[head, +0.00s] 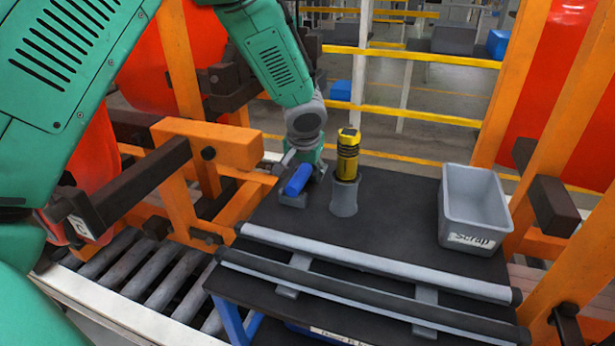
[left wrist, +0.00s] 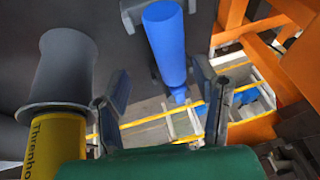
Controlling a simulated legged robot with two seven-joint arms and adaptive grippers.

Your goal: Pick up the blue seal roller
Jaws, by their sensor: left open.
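The blue seal roller (head: 298,180) lies on a small grey rest on the dark tabletop, near its back left part. In the left wrist view, the roller (left wrist: 165,45) shows just ahead of my fingers, roughly in line with the gap between them. My left gripper (head: 302,163) is at the roller, reaching down from behind it. In the left wrist view, my left gripper's fingers (left wrist: 163,92) stand apart with nothing clasped between them. In the head view, the roller hides part of the fingers, so contact cannot be told. My right gripper is not in view.
A yellow and black tool (head: 348,155) stands in a grey holder (head: 344,197) close right of the roller. A grey scrap bin (head: 473,208) stands at the right. Two long rails (head: 370,262) lie across the front. The table between holder and bin is clear.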

